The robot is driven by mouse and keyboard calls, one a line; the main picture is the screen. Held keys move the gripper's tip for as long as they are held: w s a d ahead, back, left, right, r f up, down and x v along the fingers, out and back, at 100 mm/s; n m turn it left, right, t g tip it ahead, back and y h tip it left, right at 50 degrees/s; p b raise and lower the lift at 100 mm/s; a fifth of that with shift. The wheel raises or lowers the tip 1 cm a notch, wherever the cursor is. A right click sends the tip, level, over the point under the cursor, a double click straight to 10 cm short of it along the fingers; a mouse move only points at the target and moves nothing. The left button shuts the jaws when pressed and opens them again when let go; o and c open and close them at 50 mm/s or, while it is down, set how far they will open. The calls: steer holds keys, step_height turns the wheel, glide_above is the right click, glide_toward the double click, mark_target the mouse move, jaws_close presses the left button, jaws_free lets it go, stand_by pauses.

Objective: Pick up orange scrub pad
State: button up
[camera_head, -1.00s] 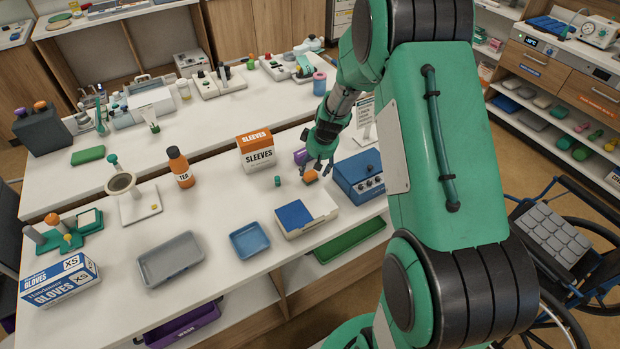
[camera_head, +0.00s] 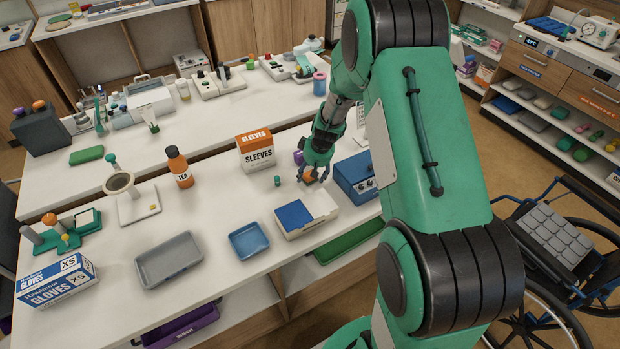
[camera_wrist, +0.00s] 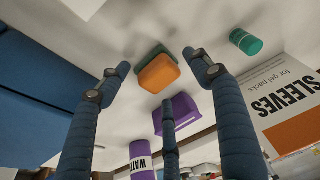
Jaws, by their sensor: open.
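The orange scrub pad (camera_wrist: 159,74) has an orange top over a green layer and lies on the white worktop. In the wrist view it sits ahead of and between the spread fingers of my gripper (camera_wrist: 160,85), apart from them. My gripper is open and empty. In the head view my gripper (camera_head: 313,176) is low over the pad, whose orange top (camera_head: 308,175) is partly hidden by the fingers.
A blue box with knobs (camera_head: 357,177) stands close to the right. An orange and white sleeves box (camera_head: 256,152) and a small green cylinder (camera_head: 277,181) are to the left. A purple object (camera_wrist: 184,112) is close beyond the pad. A blue-lidded tray (camera_head: 305,213) lies in front.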

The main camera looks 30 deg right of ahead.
steer(key=shift+c, duration=0.3)
steer(key=c, duration=1.2)
steer(key=shift+r, duration=0.1)
steer(key=shift+r+p, duration=1)
steer(key=shift+r, duration=3.9)
